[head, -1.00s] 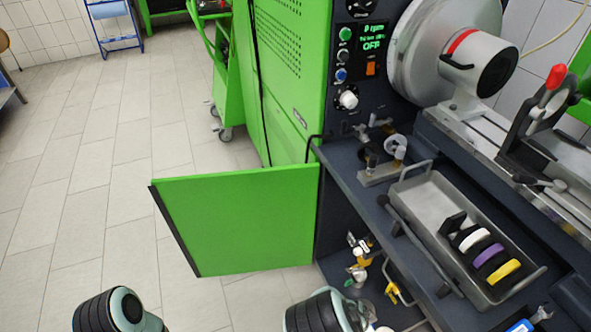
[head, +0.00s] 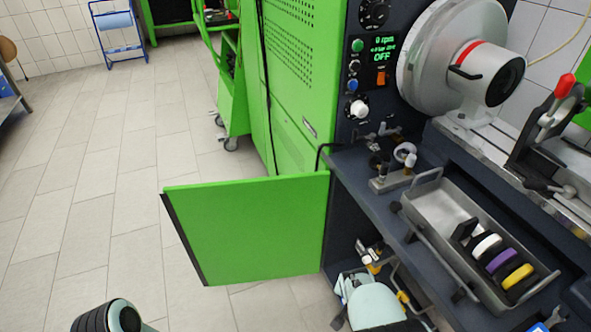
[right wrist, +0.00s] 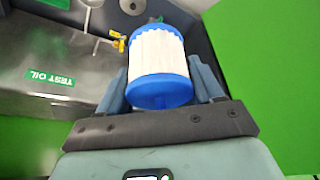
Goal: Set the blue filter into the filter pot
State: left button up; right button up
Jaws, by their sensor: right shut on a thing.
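The blue filter (right wrist: 160,62) is a white pleated cylinder with blue end caps, seen in the right wrist view. My right gripper (right wrist: 161,84) is shut on it, with one grey-blue finger on each side. In the head view my right arm reaches toward the open cabinet below the bench, and its fingers and the filter cannot be made out there. I cannot pick out the filter pot with certainty. Only a link of my left arm shows at the bottom left of the head view; its gripper is out of the picture.
A green cabinet door (head: 245,232) stands open left of the cabinet. Brass and white fittings (head: 370,254) sit inside. The right wrist view shows a metal TEST OIL tank (right wrist: 40,62) and a yellow valve (right wrist: 117,40). A metal tray (head: 437,210) holds coloured rings above. Floor at left is clear.

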pick_arm(q)
jog(key=s+d+r+g+p, duration=0.1)
jog(key=s+r+p, duration=0.2)
jog(key=r+p, duration=0.6)
jog(key=s+d+r+g+h+p, duration=0.1)
jog(key=s+d+r+g+p, duration=0.1)
jog(key=r+p, duration=0.7)
jog(key=shift+s+d+r+m, duration=0.2)
jog(key=shift+s+m, duration=0.2)
jog(key=shift+s, duration=0.4)
pick_arm(e)
notch_tip(320, 180, up, 19)
jog(key=d+n+y, duration=0.1)
jog(key=n, duration=0.4)
jog(key=shift+d+y, duration=0.2)
jog(key=shift+y, duration=0.2)
